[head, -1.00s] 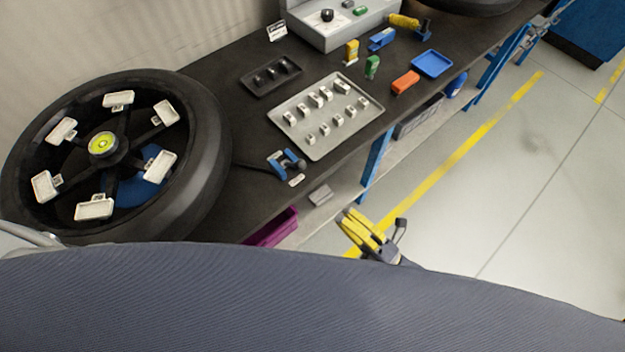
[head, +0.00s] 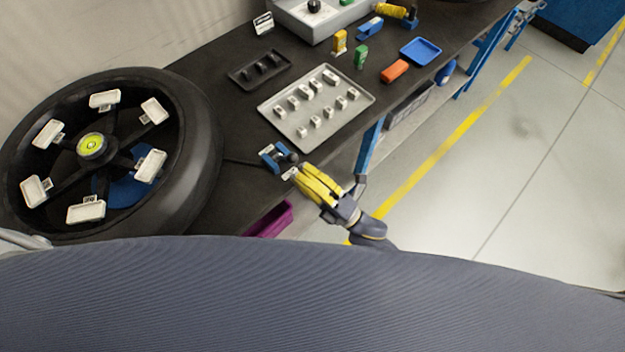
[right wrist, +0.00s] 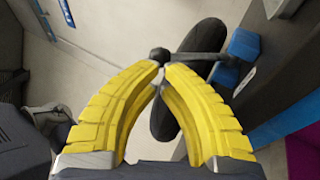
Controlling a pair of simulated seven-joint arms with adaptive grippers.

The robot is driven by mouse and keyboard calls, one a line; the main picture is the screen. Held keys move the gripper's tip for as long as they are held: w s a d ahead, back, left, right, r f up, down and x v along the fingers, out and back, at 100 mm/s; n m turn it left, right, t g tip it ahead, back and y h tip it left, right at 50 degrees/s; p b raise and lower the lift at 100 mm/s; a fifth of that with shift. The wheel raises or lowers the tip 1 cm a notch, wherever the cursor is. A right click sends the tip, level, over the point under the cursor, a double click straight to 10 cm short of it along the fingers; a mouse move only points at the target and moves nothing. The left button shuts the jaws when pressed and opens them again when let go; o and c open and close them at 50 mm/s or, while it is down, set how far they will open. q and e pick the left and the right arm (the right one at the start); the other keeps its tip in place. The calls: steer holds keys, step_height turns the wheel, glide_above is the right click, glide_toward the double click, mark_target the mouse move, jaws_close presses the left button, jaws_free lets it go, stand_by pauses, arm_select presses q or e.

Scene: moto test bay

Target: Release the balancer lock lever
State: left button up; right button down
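The lock lever is a dark arm with a round black knob (head: 292,157), on a blue bracket (head: 270,157) at the bench's front edge. In the right wrist view the knob (right wrist: 158,54) is just beyond my fingertips, and the arm (right wrist: 195,59) runs right to the blue block (right wrist: 243,45). My right gripper (head: 301,174) has yellow fingers with tips nearly together, also in the wrist view (right wrist: 161,68). It holds nothing that I can see; whether it touches the knob I cannot tell. The wheel (head: 198,150) stands left of the lever. My left gripper is out of view.
A grey tray of small weights (head: 341,79) and a black tray (head: 243,80) lie behind the lever. A blue tray (head: 420,50) and orange block (head: 395,71) are farther right. A magenta bin (head: 270,220) is below the bench edge. Open floor (head: 470,170) lies right.

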steer(key=shift+w+a+r, duration=0.2)
steer(key=shift+a, duration=0.15)
steer(key=shift+a+r, duration=0.1)
steer(key=shift+r, duration=0.05)
steer(key=shift+w+r, duration=0.1)
steer(key=shift+r, duration=0.1)
stand_by(0.3)
